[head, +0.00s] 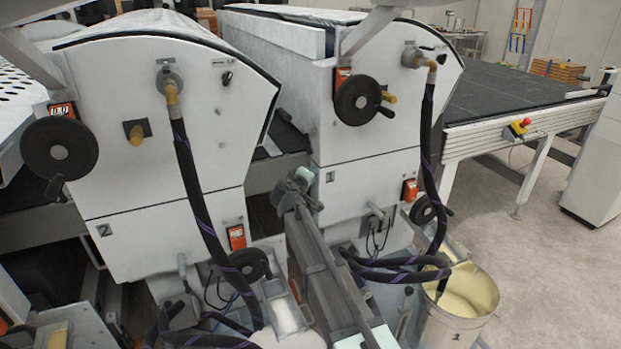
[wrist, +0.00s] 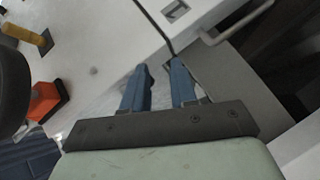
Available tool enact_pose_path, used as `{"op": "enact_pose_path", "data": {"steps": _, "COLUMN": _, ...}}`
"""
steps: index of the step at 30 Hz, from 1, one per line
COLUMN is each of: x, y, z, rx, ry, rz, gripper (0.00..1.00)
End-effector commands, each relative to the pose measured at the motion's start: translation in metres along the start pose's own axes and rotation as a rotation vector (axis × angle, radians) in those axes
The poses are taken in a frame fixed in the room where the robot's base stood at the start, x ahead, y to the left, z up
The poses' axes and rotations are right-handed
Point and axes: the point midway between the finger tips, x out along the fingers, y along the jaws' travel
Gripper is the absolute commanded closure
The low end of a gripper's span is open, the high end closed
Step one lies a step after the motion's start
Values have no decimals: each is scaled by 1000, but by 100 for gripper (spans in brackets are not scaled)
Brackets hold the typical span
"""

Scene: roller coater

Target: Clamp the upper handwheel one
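The upper handwheel one (head: 358,100) is a dark round wheel with a side handle, on the upper front of the right white machine unit, marked 1. My gripper (head: 300,184) is in front of and between the two units, below and left of that wheel and apart from it. In the wrist view, the two blue fingers of my gripper (wrist: 160,88) are apart with nothing between them. A dark wheel (wrist: 10,90) is cut off at the left edge of that view; I cannot tell which one it is.
A lower handwheel (head: 422,210) and hose (head: 427,150) are on unit 1, with a bucket (head: 460,300) below. Unit 2 carries an upper handwheel (head: 58,148) and a lower one (head: 250,263). The wrist view shows an orange counter (wrist: 45,100) and yellow fitting (wrist: 22,33).

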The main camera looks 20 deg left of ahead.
Motion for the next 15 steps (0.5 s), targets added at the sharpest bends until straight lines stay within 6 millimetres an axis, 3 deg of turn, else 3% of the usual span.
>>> {"op": "enact_pose_path", "data": {"steps": 6, "x": 1, "y": -2, "z": 0, "rx": 114, "ry": -19, "rz": -22, "gripper": 73}}
{"op": "enact_pose_path", "data": {"steps": 15, "x": 1, "y": -2, "z": 1, "rx": 140, "ry": -24, "rz": -27, "gripper": 73}}
